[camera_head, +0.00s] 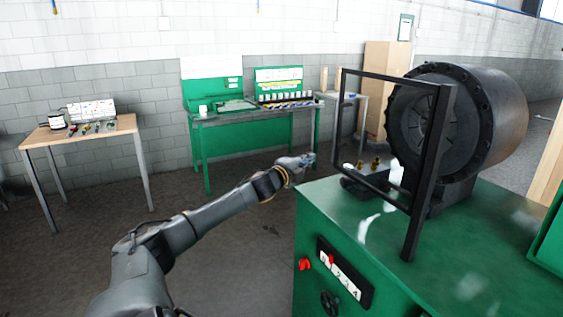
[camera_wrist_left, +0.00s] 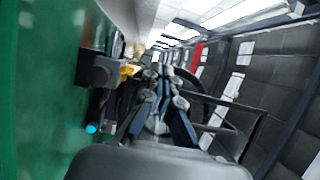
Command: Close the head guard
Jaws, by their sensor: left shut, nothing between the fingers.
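The head guard (camera_head: 427,172) is a black rectangular frame standing upright on the green machine, swung out at the near side of the round black crimper head (camera_head: 425,118). Its far upright stands apart from the head's face. My left gripper (camera_head: 311,159) is shut and empty, to the left of the guard and beyond the machine's left edge, not touching the frame. In the left wrist view the closed fingers (camera_wrist_left: 163,88) are in the middle, and a dark bar of the guard (camera_wrist_left: 252,135) shows to the right. My right gripper is out of view.
The green machine (camera_head: 345,215) carries a small block with brass fittings (camera_head: 368,174) near the guard. Its front has a red button (camera_head: 305,264) and a numbered panel. A green workbench (camera_head: 250,120) and a wooden table (camera_head: 80,138) stand behind. The floor between is clear.

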